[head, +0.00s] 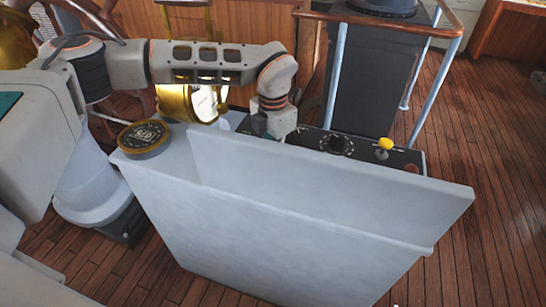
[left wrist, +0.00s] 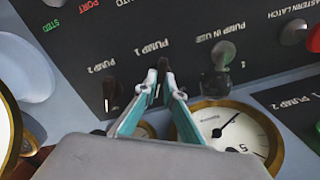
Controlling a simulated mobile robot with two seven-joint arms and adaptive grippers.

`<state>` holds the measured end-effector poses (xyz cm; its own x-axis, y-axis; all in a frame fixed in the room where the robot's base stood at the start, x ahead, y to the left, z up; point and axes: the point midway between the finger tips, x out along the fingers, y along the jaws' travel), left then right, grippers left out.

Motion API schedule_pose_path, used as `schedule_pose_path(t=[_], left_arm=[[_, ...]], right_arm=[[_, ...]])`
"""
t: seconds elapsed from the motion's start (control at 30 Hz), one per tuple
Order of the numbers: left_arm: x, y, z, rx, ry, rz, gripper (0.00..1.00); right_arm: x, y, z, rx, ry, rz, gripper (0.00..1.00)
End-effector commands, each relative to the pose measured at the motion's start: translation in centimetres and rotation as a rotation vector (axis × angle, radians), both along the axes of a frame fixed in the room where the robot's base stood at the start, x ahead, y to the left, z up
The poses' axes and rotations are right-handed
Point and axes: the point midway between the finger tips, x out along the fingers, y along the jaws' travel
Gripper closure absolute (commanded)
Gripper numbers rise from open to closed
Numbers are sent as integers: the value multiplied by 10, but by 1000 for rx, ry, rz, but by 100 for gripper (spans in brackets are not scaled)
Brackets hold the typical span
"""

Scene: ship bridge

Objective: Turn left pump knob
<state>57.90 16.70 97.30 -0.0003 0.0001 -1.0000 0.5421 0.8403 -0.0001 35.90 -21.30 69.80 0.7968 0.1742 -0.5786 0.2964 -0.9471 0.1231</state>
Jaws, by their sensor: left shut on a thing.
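In the left wrist view the control panel (left wrist: 60,40) is seen with its lettering upside down. My left gripper (left wrist: 162,74) has its fingertips closed around a small dark knob (left wrist: 164,92) beside the "PUMP 1" label. A second dark knob (left wrist: 110,92), near the "PUMP 2" label, stands to the left in that picture, apart from the fingers. The fingers hide most of the held knob, so its angle is hard to tell. In the head view my left gripper (head: 262,126) reaches down behind the console's raised grey board, which hides the knobs. My right gripper is not in view.
The grey console (head: 250,235) stands in front of me, with its raised board (head: 330,180) along the top. A yellow-topped lever (head: 385,146) and a round dial (head: 337,144) are to the right of the gripper. A round pressure gauge (left wrist: 232,130) lies close to the fingers.

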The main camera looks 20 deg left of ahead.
Motion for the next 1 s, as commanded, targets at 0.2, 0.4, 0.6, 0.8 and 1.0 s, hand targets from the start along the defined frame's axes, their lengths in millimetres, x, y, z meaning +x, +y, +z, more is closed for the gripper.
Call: schedule_pose_path(t=[0.2, 0.4, 0.6, 0.8, 1.0], left_arm=[[0, 0, 0, 1, 1, -1, 74], [0, 0, 0, 0, 0, 0, 74], [1, 0, 12, 0, -4, 0, 74], [1, 0, 50, 0, -5, 0, 74], [1, 0, 89, 0, -4, 0, 74]], right_arm=[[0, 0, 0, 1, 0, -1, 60], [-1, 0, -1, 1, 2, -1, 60], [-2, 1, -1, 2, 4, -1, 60], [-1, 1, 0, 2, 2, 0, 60], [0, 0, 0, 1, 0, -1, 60]])
